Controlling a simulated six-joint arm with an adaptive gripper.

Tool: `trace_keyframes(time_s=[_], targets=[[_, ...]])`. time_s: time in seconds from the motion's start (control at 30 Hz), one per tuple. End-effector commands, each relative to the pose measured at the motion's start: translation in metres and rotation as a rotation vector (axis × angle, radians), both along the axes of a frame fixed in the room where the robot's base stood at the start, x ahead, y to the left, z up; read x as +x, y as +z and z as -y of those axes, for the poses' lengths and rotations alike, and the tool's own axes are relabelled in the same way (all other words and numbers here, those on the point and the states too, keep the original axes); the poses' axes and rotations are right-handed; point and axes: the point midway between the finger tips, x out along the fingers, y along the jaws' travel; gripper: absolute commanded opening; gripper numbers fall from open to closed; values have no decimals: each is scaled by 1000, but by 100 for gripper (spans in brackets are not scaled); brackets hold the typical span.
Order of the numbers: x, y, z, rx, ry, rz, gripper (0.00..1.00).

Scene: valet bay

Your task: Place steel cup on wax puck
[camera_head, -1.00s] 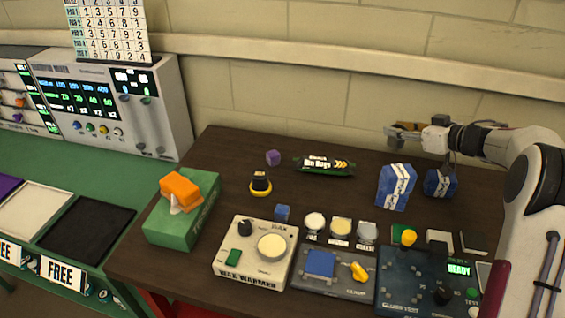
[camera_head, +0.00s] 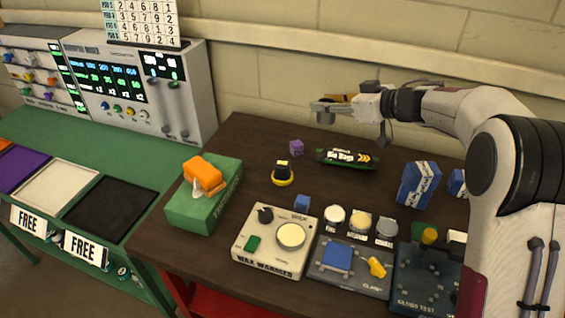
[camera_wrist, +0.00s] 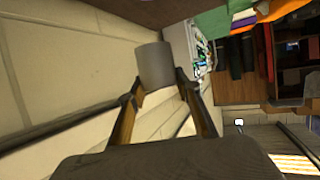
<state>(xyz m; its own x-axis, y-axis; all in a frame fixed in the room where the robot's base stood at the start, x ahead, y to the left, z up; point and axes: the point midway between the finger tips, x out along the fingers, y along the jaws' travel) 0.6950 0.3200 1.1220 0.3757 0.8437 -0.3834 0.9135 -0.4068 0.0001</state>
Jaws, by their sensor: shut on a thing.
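In the wrist view my gripper (camera_wrist: 159,84) is shut on a plain grey steel cup (camera_wrist: 154,62) at its fingertips. In the head view my gripper (camera_head: 336,101) is raised above the back of the dark bench, and the cup (camera_head: 322,112) shows small and grey at its left end. Three round pucks, white (camera_head: 335,213), cream (camera_head: 360,222) and grey (camera_head: 386,227), lie in a labelled row well below the gripper in the picture. The labels are too small to read surely; the cream one looks like wax. A cream disc (camera_head: 291,235) is on the wax warmer (camera_head: 266,262).
A green box (camera_head: 190,213) with an orange sponge-like block stands at left. Front panels hold a blue pad and yellow knobs.

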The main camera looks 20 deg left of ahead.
Motion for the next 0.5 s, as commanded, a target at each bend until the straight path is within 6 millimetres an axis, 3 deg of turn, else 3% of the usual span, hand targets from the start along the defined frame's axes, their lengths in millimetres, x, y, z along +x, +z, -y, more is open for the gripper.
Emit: trace_keyframes(time_s=[0.1,0.3,0.5], targets=[[-25,8,-36,1,37,1,11],[-67,14,-82,1,77,0,11],[-90,10,-99,0,68,-1,11]])
